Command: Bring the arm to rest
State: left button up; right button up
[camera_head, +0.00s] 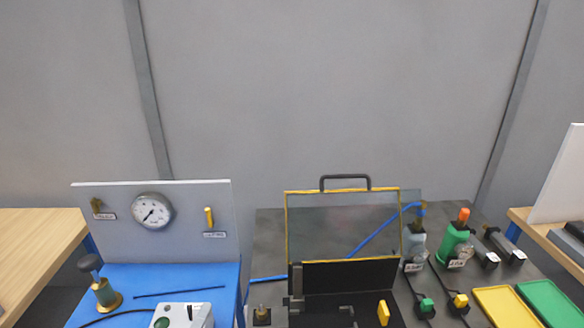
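Neither of my grippers shows in the head view, and no part of my arms can be made out with certainty. A blue bench (222,275) with an upright grey panel (190,245) stands at the left. The panel carries a round gauge (152,211) and a yellow handle (209,217). A dark table (268,225) at the centre right bears a black case (350,275) with a yellow-edged clear lid (342,222) that stands raised.
A green bottle (453,243) and a grey bottle (414,246) stand right of the case. A yellow tray (505,308) and a green tray (550,302) lie at the lower right. Wooden tables stand at the far left (38,245) and far right (545,238).

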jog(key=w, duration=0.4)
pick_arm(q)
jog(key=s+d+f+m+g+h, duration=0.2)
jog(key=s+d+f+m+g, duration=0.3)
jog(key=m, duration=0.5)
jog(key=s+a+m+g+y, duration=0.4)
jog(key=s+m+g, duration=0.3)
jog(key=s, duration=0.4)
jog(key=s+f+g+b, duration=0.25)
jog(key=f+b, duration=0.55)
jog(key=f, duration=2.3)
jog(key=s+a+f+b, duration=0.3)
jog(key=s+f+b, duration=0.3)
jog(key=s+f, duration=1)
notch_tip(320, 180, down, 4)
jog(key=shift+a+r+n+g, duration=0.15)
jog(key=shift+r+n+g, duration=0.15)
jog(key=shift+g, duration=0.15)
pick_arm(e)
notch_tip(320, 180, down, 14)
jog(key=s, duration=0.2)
